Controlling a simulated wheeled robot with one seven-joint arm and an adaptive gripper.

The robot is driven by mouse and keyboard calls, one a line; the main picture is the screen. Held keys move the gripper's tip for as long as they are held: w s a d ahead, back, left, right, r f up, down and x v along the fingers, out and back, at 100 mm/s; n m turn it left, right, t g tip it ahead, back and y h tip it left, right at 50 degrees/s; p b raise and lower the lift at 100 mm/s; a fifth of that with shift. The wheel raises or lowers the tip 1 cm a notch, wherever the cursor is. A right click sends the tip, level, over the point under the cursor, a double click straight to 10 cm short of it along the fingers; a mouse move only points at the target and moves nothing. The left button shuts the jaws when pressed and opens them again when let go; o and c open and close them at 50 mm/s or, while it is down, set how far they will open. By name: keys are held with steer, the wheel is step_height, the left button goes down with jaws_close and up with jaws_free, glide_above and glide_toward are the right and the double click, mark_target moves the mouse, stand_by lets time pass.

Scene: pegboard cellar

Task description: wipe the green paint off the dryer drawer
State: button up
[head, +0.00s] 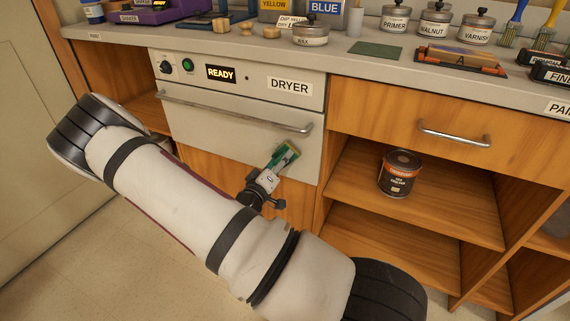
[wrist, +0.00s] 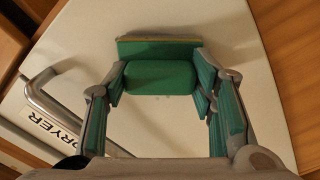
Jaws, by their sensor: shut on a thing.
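The dryer drawer (head: 237,128) is a pale front with a long bar handle (head: 235,112), under a panel labelled DRYER. It appears closed. The drawer front fills most of the wrist view (wrist: 75,70). My gripper (head: 279,166) is at its lower right part. In the wrist view, my gripper (wrist: 161,85) is shut on a green block with a tan edge, like a sponge (wrist: 160,78). The block (head: 286,152) is against or very close to the drawer front; contact is unclear. I see no clear green paint on the front; the block and gripper hide part of it.
The counter (head: 385,62) above holds jars, tins and brushes. An open shelf (head: 440,205) with a dark can (head: 399,173) is right of the dryer. A handled wooden drawer (head: 490,140) is above it. Floor at lower left is clear.

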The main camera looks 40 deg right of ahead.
steer(key=shift+w+a, duration=0.35)
steer(key=shift+w, duration=0.6)
steer(key=shift+w+a, duration=0.4)
steer(key=shift+w, duration=0.6)
steer(key=shift+w+a, duration=0.35)
steer(key=shift+w, duration=0.6)
steer(key=shift+v, duration=3)
steer(key=shift+p+v, duration=0.5)
steer(key=shift+v, duration=1)
